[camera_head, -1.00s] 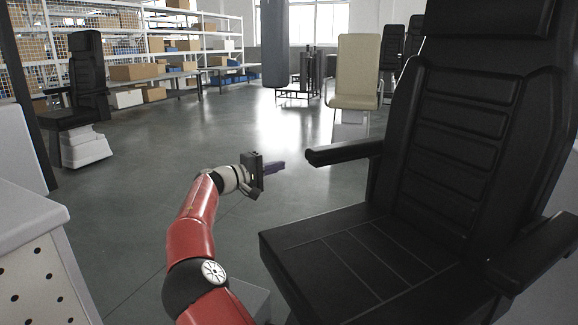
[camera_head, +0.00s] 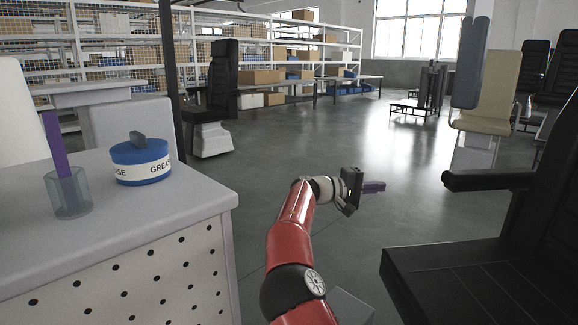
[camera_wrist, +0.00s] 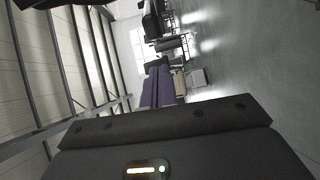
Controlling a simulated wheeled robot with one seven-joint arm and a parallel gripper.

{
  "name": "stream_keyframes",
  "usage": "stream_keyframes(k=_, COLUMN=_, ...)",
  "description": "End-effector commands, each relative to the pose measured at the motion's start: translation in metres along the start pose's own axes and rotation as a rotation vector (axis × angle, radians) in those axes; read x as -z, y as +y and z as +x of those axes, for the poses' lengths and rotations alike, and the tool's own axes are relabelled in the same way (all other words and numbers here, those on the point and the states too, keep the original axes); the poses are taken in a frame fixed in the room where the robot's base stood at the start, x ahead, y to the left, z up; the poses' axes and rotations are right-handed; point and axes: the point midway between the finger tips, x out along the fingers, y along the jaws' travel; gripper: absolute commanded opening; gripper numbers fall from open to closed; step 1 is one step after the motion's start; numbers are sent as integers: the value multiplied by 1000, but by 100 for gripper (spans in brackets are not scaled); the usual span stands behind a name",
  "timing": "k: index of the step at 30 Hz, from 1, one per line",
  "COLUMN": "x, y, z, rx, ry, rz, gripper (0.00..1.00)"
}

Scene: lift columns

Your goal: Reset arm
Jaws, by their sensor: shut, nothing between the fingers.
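My gripper (camera_head: 374,187) is at the end of my red arm in the head view, over open grey floor between the bench and the black chair. Its purple fingers are together with nothing between them, and they point to the right. In the wrist view the fingers (camera_wrist: 157,88) lie side by side near the middle, and the room appears turned on its side. The arm is bent and touches nothing that I can see.
A grey bench (camera_head: 205,196) at left carries a blue grease tub (camera_head: 141,160) and a clear cup (camera_head: 69,193) with a purple stick. A black chair (camera_head: 470,270) stands close at right. A beige chair (camera_head: 489,90) and shelves (camera_head: 262,55) stand farther back.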

Motion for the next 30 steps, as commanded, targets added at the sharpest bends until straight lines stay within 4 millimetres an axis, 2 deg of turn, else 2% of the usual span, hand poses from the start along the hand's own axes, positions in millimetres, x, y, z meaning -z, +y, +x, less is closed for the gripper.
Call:
stream_keyframes(k=1, x=-8, y=3, z=10, rx=26, ry=-16, rz=10, gripper=0)
stream_keyframes(k=5, x=-25, y=3, z=27, rx=98, ry=-39, rz=30, gripper=0)
stream_keyframes(k=11, x=-61, y=0, z=56, rx=254, ry=-83, rz=75, gripper=0)
stream_keyframes(k=14, x=-85, y=-4, z=68, rx=359, ry=-105, rz=107, gripper=0)
stream_keyframes(k=18, x=-129, y=-13, z=80, rx=556, ry=-130, rz=171, gripper=0)
stream_keyframes(k=20, x=-151, y=-18, z=79, rx=659, ry=-135, rz=206, gripper=0)
stream_keyframes(k=23, x=-186, y=-26, z=65, rx=829, ry=-125, rz=263, gripper=0)
stream_keyframes(k=26, x=-219, y=-29, z=42, rx=979, ry=-98, rz=316, gripper=0)
stream_keyframes(k=30, x=-264, y=-30, z=-3, rx=1159, ry=-39, rz=382, gripper=0)
